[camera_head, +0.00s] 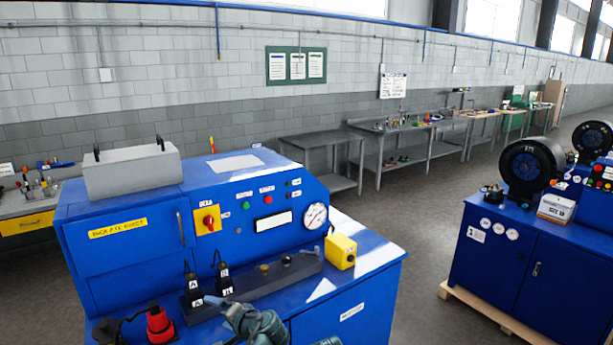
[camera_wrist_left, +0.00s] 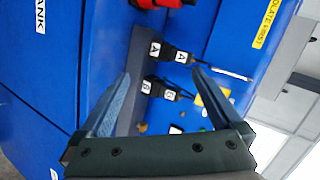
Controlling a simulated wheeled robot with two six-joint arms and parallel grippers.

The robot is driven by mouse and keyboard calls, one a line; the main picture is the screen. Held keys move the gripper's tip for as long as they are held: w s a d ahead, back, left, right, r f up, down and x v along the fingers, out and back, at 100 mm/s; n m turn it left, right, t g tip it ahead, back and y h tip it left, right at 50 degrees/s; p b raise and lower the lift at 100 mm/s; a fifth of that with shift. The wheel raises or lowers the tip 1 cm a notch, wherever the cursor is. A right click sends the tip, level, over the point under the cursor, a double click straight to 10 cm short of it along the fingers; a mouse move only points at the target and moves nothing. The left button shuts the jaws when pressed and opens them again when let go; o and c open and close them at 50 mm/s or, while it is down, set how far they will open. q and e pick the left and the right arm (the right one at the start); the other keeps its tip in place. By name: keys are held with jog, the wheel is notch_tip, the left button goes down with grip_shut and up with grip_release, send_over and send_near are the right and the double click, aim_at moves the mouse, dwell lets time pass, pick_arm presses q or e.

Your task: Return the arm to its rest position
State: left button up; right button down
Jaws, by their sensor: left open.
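My left gripper (camera_head: 212,301) is low in the head view, in front of the blue machine (camera_head: 140,240). In the left wrist view its two blue-grey fingers (camera_wrist_left: 163,78) stand wide apart with nothing held. A black connector labelled A (camera_head: 195,290) stands on the dark rail (camera_head: 260,288), close behind the fingertips in the head view. A second black labelled connector (camera_head: 223,279) stands to its right. Both connectors also show beyond the finger gap in the wrist view (camera_wrist_left: 168,52). I cannot tell the exact distance to them. My right gripper is not in view.
A red knob-like part (camera_head: 159,324) with a black cable is at the front left. A yellow box (camera_head: 341,250) sits at the machine's right side, near a gauge (camera_head: 315,215). A second blue machine (camera_head: 540,250) stands right, with open floor between.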

pick_arm(q)
jog(key=s+a+f+n+g+h, duration=0.1)
jog(key=s+f+n+g+h, duration=0.25)
jog(key=s+f, duration=0.4)
jog(key=s+d+f+m+g+h+b, duration=0.1)
jog(key=s+d+f+g+h+b, duration=0.1)
jog(key=s+d+f, duration=0.3)
jog(key=s+d+f+g+h+b, duration=0.3)
jog(key=s+d+f, duration=0.3)
jog(key=d, duration=0.6)
jog(key=shift+s+m+b, duration=0.35)
jog(key=shift+s+b, duration=0.15)
jog(key=shift+s, duration=0.3)
jog(key=shift+g, duration=0.25)
